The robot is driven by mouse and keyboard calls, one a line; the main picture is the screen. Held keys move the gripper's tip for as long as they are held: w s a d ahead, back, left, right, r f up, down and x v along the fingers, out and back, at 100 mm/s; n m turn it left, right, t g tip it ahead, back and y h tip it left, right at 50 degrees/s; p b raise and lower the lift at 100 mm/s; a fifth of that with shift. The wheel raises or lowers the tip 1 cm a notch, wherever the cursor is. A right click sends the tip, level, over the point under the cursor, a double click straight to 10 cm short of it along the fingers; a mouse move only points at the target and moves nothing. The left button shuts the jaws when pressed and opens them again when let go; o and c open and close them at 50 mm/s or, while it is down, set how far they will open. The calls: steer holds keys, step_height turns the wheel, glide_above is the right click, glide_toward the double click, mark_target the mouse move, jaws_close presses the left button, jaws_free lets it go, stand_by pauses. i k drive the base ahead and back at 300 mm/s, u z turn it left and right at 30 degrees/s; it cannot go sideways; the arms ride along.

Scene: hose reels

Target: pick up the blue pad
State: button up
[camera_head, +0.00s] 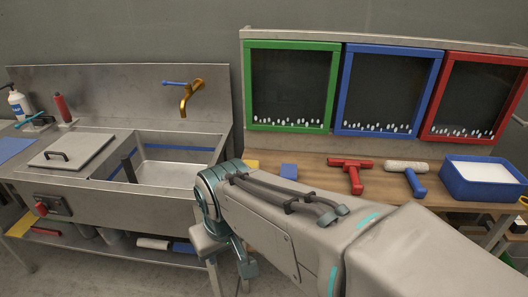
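My gripper (246,266) points down at the wrist's lower end, low in front of the sink and counter and apart from the pad. Its fingers are too small and too much covered to tell their opening. A flat blue sheet (12,148) also lies at the far left.
A yellow pad (251,164) sits left of the blue pad, partly behind my arm. A red squeegee-like tool (351,164), a white roller (406,166) with blue handle and a blue tray (451,183) stand to the right. The steel sink (215,143) is left.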

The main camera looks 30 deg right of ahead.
mark_target(289, 170)
steer(key=z, duration=0.85)
steer(key=i, duration=1)
steer(key=z, duration=1)
